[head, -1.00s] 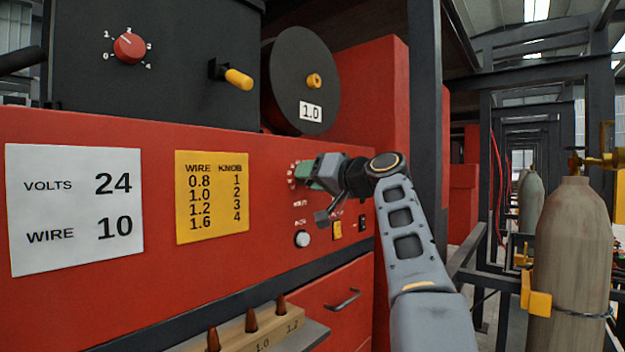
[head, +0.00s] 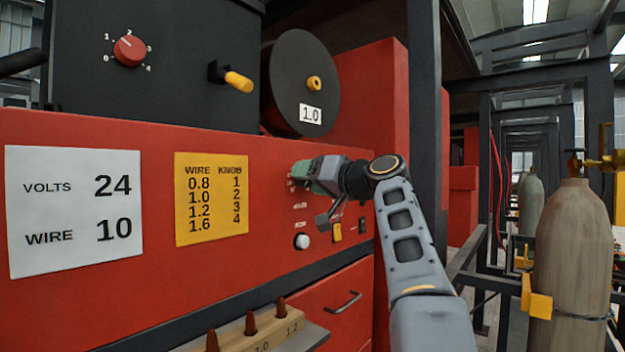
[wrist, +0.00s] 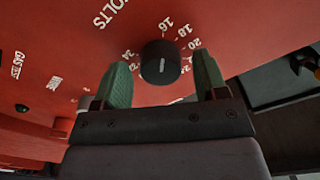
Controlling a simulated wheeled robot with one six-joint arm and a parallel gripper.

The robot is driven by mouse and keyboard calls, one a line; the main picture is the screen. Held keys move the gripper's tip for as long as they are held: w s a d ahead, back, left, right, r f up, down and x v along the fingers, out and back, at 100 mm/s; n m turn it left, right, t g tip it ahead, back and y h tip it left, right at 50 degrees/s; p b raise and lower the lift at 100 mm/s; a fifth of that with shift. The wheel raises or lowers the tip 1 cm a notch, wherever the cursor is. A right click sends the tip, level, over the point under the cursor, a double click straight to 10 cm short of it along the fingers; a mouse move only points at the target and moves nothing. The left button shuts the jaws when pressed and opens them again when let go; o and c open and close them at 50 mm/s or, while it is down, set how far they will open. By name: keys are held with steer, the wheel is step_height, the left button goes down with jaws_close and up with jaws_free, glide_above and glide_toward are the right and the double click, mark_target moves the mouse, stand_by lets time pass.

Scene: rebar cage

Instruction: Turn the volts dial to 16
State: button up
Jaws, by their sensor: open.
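The volts dial (wrist: 161,62) is a round black knob on the red panel, with white numbers around it and the word VOLTS to its left in the wrist view. Legible numbers include 16, 18 and 20. The exact setting is too small to read. My gripper (wrist: 163,76) is open, with one green finger on each side of the dial. I cannot tell whether the fingers touch it. In the head view my gripper (head: 304,175) is at the panel and hides the dial.
A white card (head: 75,210) reads VOLTS 24, WIRE 10. A yellow wire and knob chart (head: 211,200) is beside it. A red knob (head: 129,50) and wire spool (head: 300,90) are above. A white button (head: 302,241) is below my gripper. A gas cylinder (head: 572,250) stands at right.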

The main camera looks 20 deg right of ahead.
steer(key=shift+s, duration=0.15)
steer(key=b+v, duration=0.2)
steer(key=v, duration=1.1)
steer(key=shift+s, duration=0.25)
steer(key=shift+d, duration=0.15)
